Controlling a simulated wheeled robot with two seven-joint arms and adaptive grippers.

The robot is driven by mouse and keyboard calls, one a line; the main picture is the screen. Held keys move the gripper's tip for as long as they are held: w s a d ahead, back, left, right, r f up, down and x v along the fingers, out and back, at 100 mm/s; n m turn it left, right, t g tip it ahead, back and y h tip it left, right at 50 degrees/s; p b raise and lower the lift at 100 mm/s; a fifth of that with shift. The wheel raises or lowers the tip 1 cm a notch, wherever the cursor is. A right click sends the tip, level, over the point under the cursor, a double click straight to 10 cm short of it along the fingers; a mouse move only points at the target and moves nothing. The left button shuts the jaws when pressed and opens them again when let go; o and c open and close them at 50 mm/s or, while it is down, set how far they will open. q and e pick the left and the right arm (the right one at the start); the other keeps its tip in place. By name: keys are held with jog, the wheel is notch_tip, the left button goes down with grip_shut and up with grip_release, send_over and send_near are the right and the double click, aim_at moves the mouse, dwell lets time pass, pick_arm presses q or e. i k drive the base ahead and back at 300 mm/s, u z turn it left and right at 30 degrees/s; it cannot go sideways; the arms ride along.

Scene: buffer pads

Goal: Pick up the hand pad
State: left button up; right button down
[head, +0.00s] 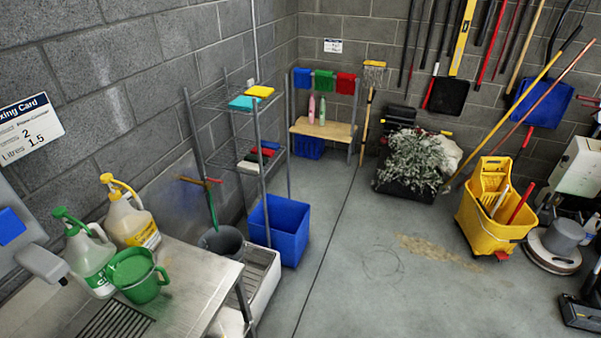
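A wire shelf rack (222,98) stands against the left wall. Its top shelf holds a yellow folded pad or cloth (260,91) and a teal one (244,103). Its lower shelf holds small flat pads: a red one (264,151), a white one (247,166), and dark and green ones partly hidden between or beside them. I cannot tell which of these is the hand pad. Neither of my grippers shows clearly in the head view.
A steel counter (195,282) with green and yellow jugs and a green pitcher (137,275) is at the lower left. A blue bin (284,230) stands below the rack. A yellow mop bucket (487,225) and floor machine (553,247) are at right. The middle floor is clear.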

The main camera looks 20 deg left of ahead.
aim_at(248, 167)
jog(key=z, duration=0.1)
jog(key=i, duration=1)
jog(key=u, duration=0.05)
